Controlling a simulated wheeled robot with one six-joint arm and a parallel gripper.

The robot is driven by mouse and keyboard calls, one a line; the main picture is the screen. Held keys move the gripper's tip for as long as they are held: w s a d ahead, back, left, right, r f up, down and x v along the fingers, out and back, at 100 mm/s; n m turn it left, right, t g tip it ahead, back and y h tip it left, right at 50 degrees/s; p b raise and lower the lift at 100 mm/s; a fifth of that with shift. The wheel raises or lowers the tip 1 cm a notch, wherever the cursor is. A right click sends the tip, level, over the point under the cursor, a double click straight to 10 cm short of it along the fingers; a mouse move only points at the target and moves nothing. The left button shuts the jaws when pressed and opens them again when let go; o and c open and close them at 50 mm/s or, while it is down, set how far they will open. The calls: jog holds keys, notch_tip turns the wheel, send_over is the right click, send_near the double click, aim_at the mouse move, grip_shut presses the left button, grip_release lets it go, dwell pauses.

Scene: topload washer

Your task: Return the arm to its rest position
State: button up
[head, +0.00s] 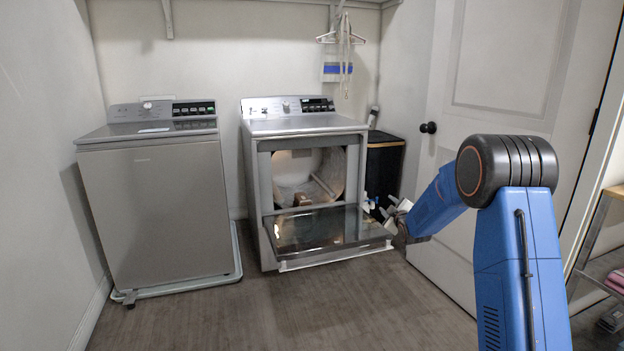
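My blue arm reaches in from the right side of the head view and bends down and forward to the left. My gripper (391,212) is at the end of the arm, by the right edge of the dryer's lowered door (325,228). It is small in the picture and partly hidden by my wrist. I cannot tell whether it touches the door or whether its fingers are apart. The dryer (305,125) stands with its front open, and its drum (310,178) shows inside.
A grey topload washer (160,210) with a closed lid stands on the left. A black bin (385,160) is right of the dryer. A white door (490,130) with a black knob (428,127) is behind my arm. A shelf (597,230) is at far right. The front floor is clear.

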jog(key=s+r+m+g+h, duration=0.1)
jog(key=s+r+m+g, duration=0.35)
jog(key=s, duration=1.15)
jog(key=s+r+m+g+h, duration=0.15)
jog(key=s+r, duration=0.55)
jog(key=s, duration=0.9)
jog(key=s+f+m+g, duration=0.3)
jog(key=s, duration=1.6)
jog(key=s+a+f+m+g+y, duration=0.1)
jog(key=s+f, duration=0.3)
jog(key=s, duration=1.6)
jog(key=shift+s+a+f+m+g, duration=0.15)
jog(key=shift+a+m+g, duration=0.15)
jog(key=shift+m+g, duration=0.6)
